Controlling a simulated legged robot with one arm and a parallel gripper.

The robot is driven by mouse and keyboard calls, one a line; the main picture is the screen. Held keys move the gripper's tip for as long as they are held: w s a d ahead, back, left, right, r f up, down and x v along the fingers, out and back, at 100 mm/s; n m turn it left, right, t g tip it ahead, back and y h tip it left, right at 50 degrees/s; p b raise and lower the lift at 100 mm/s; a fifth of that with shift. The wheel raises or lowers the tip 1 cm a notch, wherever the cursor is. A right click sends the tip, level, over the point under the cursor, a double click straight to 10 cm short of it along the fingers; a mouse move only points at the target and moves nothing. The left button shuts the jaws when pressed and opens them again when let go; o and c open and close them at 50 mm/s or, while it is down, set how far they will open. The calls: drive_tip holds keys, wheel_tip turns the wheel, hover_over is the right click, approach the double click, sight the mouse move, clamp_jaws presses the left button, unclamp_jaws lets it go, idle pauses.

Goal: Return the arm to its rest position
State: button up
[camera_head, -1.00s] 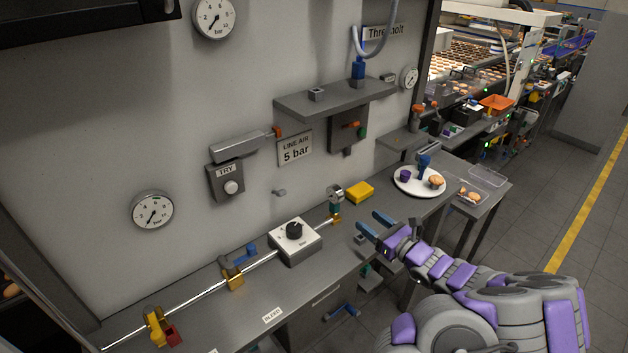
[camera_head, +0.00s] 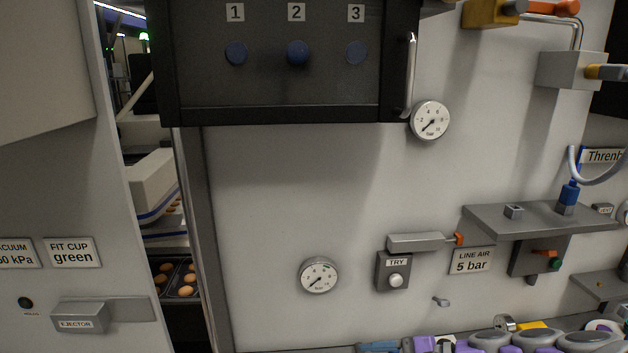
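My arm lies low along the bottom right edge of the view, in front of the bench, with purple and grey links. My gripper (camera_head: 378,347) is at its left end. Only the upper part of a blue finger shows above the frame edge, so its opening is hidden. I see nothing held in the visible part.
A grey wall carries a pressure gauge (camera_head: 319,276), a TRY button box (camera_head: 393,271) and a shelf (camera_head: 540,220). A black cabinet (camera_head: 285,60) with knobs 1, 2 and 3 hangs above. At left, an EJECTOR box (camera_head: 80,318) juts from a panel.

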drive_tip(key=s+a+f+n+g+h, duration=0.1)
drive_tip(key=s+a+n+g+h, duration=0.25)
drive_tip(key=s, duration=0.25)
drive_tip(key=s+a+f+n+g+h, duration=0.1)
drive_tip(key=s+a+n+g+h, duration=0.2)
drive_tip(key=s, duration=0.4)
drive_tip(key=s+d+n+h, duration=0.6)
drive_tip(key=s+d, duration=0.2)
drive_tip(key=s, duration=0.3)
drive_tip(key=shift+s+d+f, duration=0.2)
drive_tip(key=shift+d+f, duration=0.1)
drive_tip(key=shift+d, duration=0.05)
drive_tip(key=shift+t+h, duration=0.25)
